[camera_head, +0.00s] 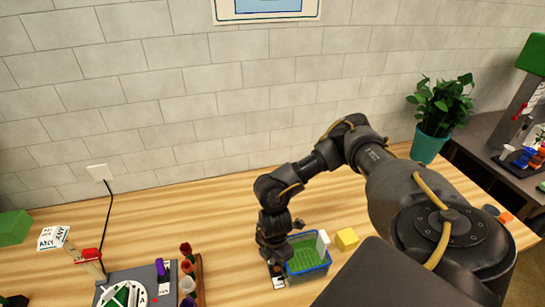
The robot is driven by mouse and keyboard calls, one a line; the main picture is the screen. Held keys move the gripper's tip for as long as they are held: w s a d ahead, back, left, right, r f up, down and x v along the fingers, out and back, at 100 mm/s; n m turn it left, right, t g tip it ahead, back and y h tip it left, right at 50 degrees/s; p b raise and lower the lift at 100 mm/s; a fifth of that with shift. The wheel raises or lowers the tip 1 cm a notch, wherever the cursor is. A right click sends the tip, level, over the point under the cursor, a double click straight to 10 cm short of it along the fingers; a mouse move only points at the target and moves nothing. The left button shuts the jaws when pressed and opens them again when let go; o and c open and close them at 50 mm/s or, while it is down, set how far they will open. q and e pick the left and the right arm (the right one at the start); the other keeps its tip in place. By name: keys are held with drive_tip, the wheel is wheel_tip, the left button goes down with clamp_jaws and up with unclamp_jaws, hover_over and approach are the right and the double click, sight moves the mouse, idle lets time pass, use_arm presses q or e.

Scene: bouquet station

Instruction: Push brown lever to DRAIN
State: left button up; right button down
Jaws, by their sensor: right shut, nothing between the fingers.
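My right arm comes in from the right, and its dark gripper (272,257) points down at the left side of a basin (325,266) with a blue rim and green inside. The fingers are shut and look empty. They overlap the basin's left edge, and I cannot tell whether they touch it. A small black-and-white label (278,282) with an orange mark lies just below the fingers; its words are too small to read. I cannot make out a brown lever there; the gripper may hide it. My left gripper is out of view.
A white upright piece (322,241) stands at the basin, with a yellow block (346,239) to its right. A potted plant (440,110) stands at the right.

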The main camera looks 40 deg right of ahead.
drive_tip(key=shift+s+a+f, duration=0.2)
drive_tip(key=shift+s+a, duration=0.05)
drive_tip(key=shift+s, duration=0.4)
drive_tip(key=shift+w+d+r, duration=0.15)
drive_tip(key=shift+w+r, duration=0.1)
drive_tip(key=shift+w, duration=0.05)
drive_tip(key=shift+s+r, duration=0.1)
drive_tip(key=shift+r, duration=0.2)
drive_tip(key=shift+r, duration=0.95)
drive_tip(key=shift+s+r, duration=0.1)
drive_tip(key=shift+r, duration=0.8)
drive_tip(key=r, duration=0.2)
drive_tip(key=shift+w+r, duration=0.2)
drive_tip(key=shift+r, duration=0.15)
